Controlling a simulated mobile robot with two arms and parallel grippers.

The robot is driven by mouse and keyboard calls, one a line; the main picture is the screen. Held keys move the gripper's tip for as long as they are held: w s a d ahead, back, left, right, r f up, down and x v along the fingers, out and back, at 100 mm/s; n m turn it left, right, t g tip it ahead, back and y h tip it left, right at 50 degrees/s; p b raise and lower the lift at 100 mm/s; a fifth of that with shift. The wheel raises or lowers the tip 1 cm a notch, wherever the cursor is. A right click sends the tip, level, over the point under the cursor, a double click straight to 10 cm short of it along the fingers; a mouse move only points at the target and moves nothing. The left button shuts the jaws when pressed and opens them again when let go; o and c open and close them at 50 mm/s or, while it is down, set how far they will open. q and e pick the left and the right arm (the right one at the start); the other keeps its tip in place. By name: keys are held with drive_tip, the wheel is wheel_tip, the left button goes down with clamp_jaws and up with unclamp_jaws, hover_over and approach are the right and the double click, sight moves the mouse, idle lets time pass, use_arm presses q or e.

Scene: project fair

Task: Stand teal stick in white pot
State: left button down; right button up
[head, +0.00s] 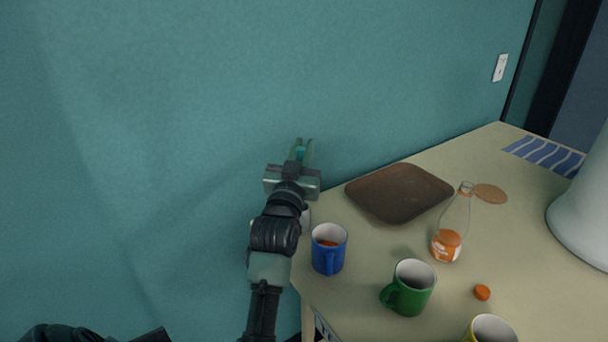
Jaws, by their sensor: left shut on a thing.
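My left gripper (303,150) points away from me, in front of the teal wall beyond the table's left corner. It is shut on the teal stick (301,153), of which only a short piece shows between the fingers. A pale, rounded thing (306,218) at the table's left corner is mostly hidden behind my left arm. It may be the white pot, but I cannot tell. A large white, smooth vessel-like thing (588,215) stands at the right edge, partly out of view. My right gripper is not in view.
On the table (375,285) stand a blue mug (328,255), a green mug (409,292), a yellow mug (490,330) and a glass bottle (452,225). A brown tray (399,192), a round coaster (490,194), an orange cap (482,292) and a striped cloth (545,156) lie around them.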

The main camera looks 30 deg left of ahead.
use_arm(q)
wheel_tip(320, 180, down, 6)
idle(0.4)
drive_tip(key=shift+f, duration=0.2)
drive_tip(key=shift+f, duration=0.15)
drive_tip(key=c, duration=1.4)
unclamp_jaws()
drive_tip(key=shift+r, duration=0.2)
